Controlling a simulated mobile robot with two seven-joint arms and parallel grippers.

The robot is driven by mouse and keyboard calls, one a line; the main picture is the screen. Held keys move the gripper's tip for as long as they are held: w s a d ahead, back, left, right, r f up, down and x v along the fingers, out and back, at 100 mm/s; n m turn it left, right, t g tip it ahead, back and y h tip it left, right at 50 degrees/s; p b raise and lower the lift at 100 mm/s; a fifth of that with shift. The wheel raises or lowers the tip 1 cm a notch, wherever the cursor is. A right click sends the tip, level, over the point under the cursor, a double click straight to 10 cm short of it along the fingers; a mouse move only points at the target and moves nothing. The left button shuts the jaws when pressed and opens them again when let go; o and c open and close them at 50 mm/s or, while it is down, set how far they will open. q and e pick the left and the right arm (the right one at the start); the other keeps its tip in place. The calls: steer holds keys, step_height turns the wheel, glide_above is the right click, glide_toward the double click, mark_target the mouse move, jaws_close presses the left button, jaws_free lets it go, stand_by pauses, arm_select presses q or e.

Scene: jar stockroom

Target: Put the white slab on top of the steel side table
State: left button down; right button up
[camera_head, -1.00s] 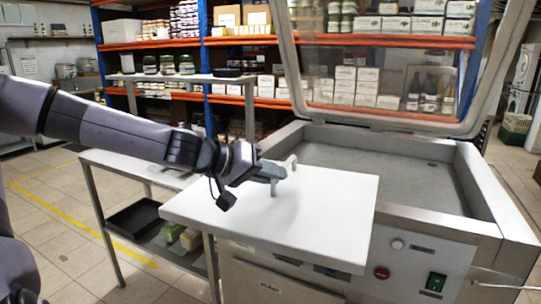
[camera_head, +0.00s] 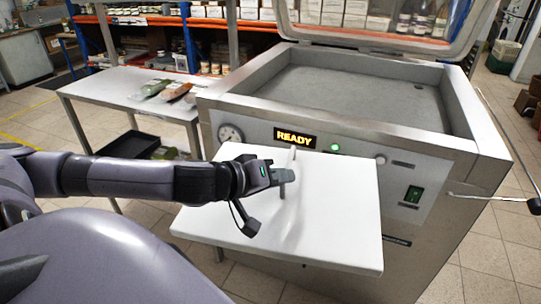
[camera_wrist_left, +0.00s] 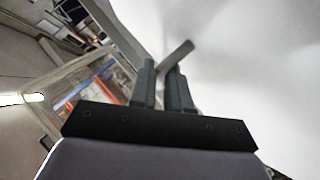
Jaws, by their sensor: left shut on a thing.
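The white slab (camera_head: 330,215) is a flat board with an upright handle on its top, held roughly level in front of the machine. My left gripper (camera_head: 284,178) is shut on the slab's handle, which also shows between the fingers in the left wrist view (camera_wrist_left: 178,56). The slab's white surface (camera_wrist_left: 255,70) fills the right of that view. The steel side table (camera_head: 105,88) stands to the left, beyond my left forearm. Some packets (camera_head: 178,92) lie at its right end; the left part of its top is bare. My right gripper is not in view.
A steel machine (camera_head: 470,150) with a raised clear lid and an open, empty basin stands behind the slab. Its display reads READY. A black tray (camera_head: 133,144) sits on the table's lower shelf. Loaded shelves stand behind.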

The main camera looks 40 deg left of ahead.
mark_target(305, 243)
arm_select(q)
steer(key=s+d+f, duration=0.1)
steer(key=d+f, duration=0.2)
steer(key=s+d+f+n+y, duration=0.1)
steer(key=d+f, duration=0.1)
steer(key=d, duration=0.2)
steer(key=s+d+f+n+y, duration=0.1)
steer(key=d+f, duration=0.2)
steer(key=shift+s+d+f, duration=0.25)
steer(key=shift+s+f, duration=0.05)
steer(key=shift+s, duration=0.05)
steer(key=shift+a, duration=0.1)
steer(key=shift+a+f, duration=0.1)
steer(key=shift+a, duration=0.15)
steer(key=shift+s+a, duration=0.15)
steer(key=shift+a, duration=0.15)
